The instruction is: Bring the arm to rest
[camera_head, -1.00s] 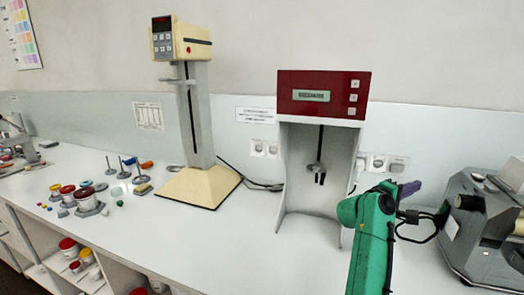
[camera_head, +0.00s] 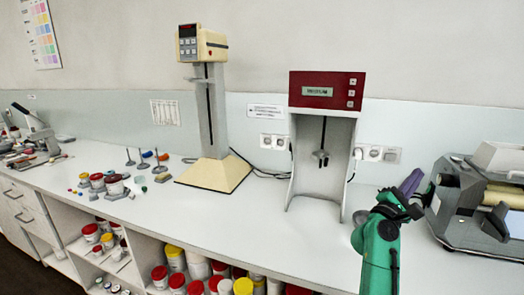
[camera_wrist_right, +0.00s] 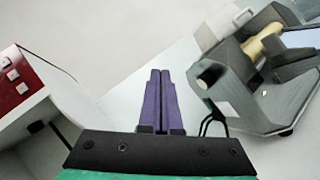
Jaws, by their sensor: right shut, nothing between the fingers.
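My right arm is green and comes in at the lower right of the head view. Its right gripper (camera_head: 411,182) has purple fingers and is raised in front of the wall, between the red-topped machine and the grey roller machine. In the right wrist view the purple fingers (camera_wrist_right: 160,102) lie side by side, shut, with nothing between them. My left gripper is not in view.
The red-topped machine (camera_head: 322,90) stands left of my right arm. The grey roller machine (camera_head: 462,205) is close on the right. A cream stand mixer (camera_head: 215,175) and several small pots (camera_head: 112,184) stand further left. Shelves below hold tubs (camera_head: 175,258). The white counter (camera_head: 250,215) is clear in front.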

